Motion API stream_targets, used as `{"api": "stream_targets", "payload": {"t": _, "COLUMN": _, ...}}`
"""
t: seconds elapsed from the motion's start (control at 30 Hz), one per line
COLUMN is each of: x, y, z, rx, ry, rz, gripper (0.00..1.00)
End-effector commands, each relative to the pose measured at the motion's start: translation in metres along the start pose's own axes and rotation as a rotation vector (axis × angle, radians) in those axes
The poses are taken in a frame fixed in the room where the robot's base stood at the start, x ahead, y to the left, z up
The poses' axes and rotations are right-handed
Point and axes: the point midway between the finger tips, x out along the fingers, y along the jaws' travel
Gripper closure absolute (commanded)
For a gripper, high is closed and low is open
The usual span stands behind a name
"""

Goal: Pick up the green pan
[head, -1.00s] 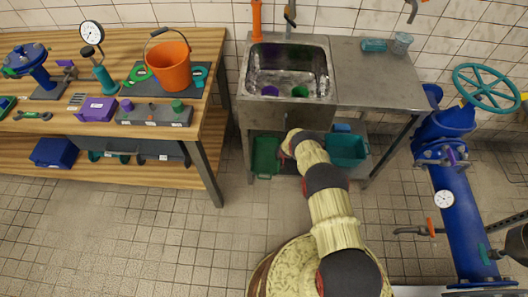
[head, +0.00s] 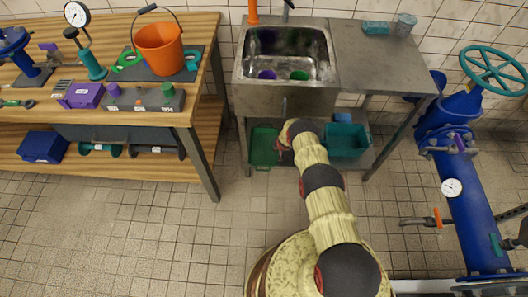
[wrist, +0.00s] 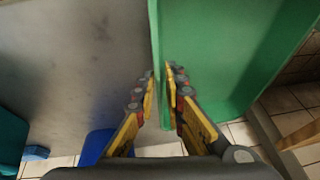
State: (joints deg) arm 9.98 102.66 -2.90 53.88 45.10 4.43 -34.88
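The green pan (head: 263,148) lies on the low shelf under the sink, at the left end. In the head view my gripper is hidden behind my wrist, just right of the pan. In the wrist view the green pan (wrist: 215,60) fills the upper right, and its thin side wall runs between my fingers. The pan appears to rest on the shelf still.
A teal bin (head: 346,141) stands on the same shelf, right of my wrist. The sink (head: 286,56) is above. A wooden bench (head: 207,100) stands at left. Blue pipework (head: 465,195) is at right.

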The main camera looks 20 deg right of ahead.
Motion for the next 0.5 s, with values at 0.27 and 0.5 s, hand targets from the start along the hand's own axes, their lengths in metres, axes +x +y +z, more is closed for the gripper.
{"api": "stream_targets", "payload": {"t": 0.27, "x": 0.019, "y": 0.000, "z": 0.000, "rx": 0.000, "ry": 0.001, "rz": 0.000, "gripper": 0.89}}
{"api": "stream_targets", "payload": {"t": 0.5, "x": 0.019, "y": 0.000, "z": -0.001, "rx": 0.000, "ry": 0.002, "rz": 0.000, "gripper": 0.89}}
